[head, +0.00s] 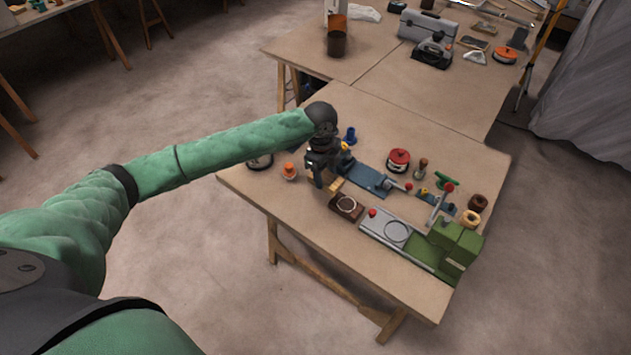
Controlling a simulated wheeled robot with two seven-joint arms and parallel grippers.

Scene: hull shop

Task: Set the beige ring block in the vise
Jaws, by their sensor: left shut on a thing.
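My left gripper (322,180) reaches over the left part of the near table and points down. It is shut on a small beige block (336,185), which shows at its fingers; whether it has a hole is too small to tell. A blue fixture (371,181) with a rod and red knob lies just right of the gripper. A green block-like device (456,243) with a grey bed stands at the table's right front corner. Which of these is the vise I cannot tell for sure. A yellowish ring (470,218) lies behind the green device. My right gripper is not in view.
A dark brown square piece (346,207) with a pale ring lies in front of the gripper. A red-topped round thing (398,160), an orange-topped thing (289,171) and a brown ring (478,202) stand around. The table's (290,212) left front is bare.

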